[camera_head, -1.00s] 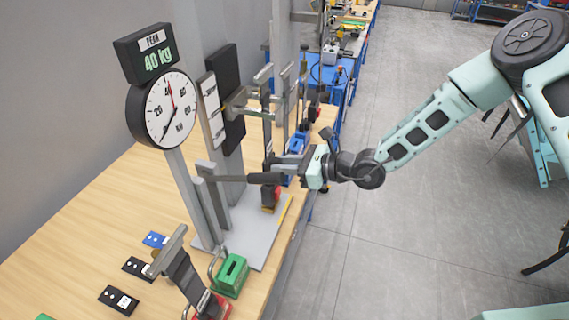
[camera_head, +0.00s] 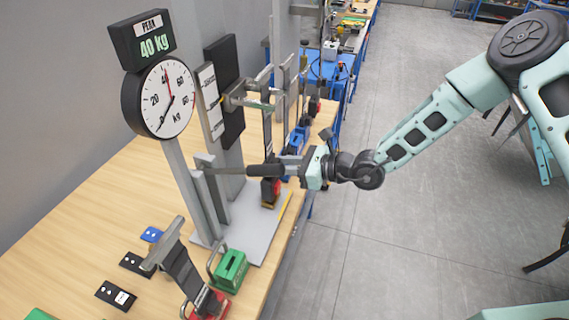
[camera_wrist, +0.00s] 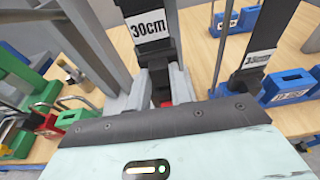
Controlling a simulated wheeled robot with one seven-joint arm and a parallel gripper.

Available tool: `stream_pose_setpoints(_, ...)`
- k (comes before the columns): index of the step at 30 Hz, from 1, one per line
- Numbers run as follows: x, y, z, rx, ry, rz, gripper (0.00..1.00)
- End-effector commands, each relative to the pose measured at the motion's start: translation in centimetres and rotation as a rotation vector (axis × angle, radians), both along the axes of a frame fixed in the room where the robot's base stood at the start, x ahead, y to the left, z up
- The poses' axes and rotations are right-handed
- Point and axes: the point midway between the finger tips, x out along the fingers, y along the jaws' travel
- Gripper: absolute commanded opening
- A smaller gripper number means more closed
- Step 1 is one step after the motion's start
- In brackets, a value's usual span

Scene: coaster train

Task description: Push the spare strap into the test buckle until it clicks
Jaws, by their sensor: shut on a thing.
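In the head view a red and black buckle (camera_head: 270,191) stands on the grey base beyond the gripper. Another black strap with a metal cross bar (camera_head: 182,268) leads to a red buckle (camera_head: 210,303) in front. I cannot tell which is the spare strap.
A green buckle block (camera_head: 230,271) stands at the front of the table. A blue buckle (camera_wrist: 288,86) with its strap is to the right.

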Motion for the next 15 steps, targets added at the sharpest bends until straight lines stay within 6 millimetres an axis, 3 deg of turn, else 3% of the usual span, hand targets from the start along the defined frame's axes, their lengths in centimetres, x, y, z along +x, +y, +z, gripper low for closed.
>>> stream_pose_setpoints(15, 0.0, 0.0, -1.3, 0.001, -0.001, 0.0, 0.0)
